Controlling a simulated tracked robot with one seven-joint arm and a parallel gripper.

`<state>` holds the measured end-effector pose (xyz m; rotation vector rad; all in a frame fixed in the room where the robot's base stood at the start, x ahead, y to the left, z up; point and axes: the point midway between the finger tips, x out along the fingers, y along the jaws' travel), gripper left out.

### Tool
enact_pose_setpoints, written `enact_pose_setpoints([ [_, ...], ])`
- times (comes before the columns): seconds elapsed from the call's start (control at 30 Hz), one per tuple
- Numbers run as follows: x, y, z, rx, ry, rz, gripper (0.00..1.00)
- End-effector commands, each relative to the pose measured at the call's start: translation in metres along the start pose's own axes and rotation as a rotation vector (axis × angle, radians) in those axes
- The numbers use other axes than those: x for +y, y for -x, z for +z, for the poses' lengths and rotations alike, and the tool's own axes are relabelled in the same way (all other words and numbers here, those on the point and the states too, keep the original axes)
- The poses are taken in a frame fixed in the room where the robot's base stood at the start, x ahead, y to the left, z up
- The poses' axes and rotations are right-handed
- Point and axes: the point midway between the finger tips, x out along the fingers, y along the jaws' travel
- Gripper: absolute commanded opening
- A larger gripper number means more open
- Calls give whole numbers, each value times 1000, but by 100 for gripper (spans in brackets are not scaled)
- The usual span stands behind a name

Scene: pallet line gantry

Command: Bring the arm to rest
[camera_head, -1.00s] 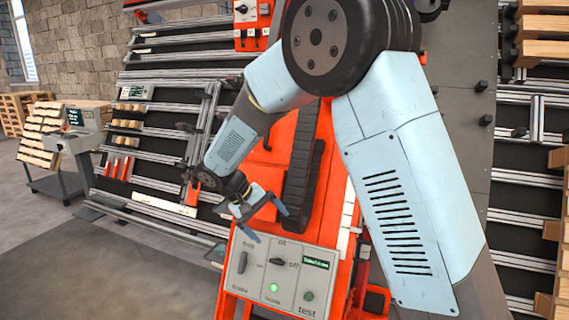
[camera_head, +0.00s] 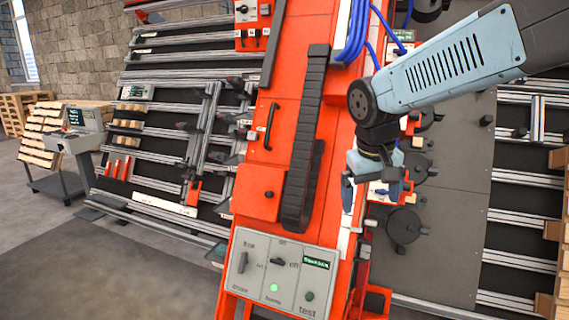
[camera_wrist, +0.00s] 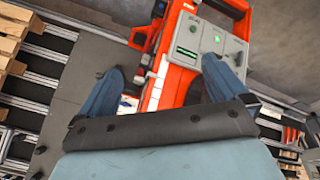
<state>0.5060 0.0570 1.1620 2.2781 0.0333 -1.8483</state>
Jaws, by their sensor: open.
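My gripper (camera_head: 380,190) hangs at the end of my light-blue arm, in front of the right side of the orange gantry column (camera_head: 290,85). In the wrist view its two blue fingers (camera_wrist: 160,92) stand wide apart with nothing between them. The arm comes in from the upper right and is bent, with the gripper pointing down. Beyond the fingers the wrist view shows the grey control panel (camera_wrist: 210,50) on the orange column. The gripper looks clear of the panel.
The control panel (camera_head: 281,276) has switches, a lit green lamp and a small display. A black cable chain (camera_head: 302,150) runs down the column. Railed racks stand on both sides. A grey console (camera_head: 80,130) is at the left. The floor (camera_head: 110,270) at lower left is clear.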

Motion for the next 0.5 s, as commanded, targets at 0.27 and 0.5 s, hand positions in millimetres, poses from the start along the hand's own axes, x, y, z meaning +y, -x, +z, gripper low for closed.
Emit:
enact_pose_setpoints([
  [0.27,28,22,57,126,-97,-58,100],
  [0.5,38,30,100,230,-164,-82,100],
])
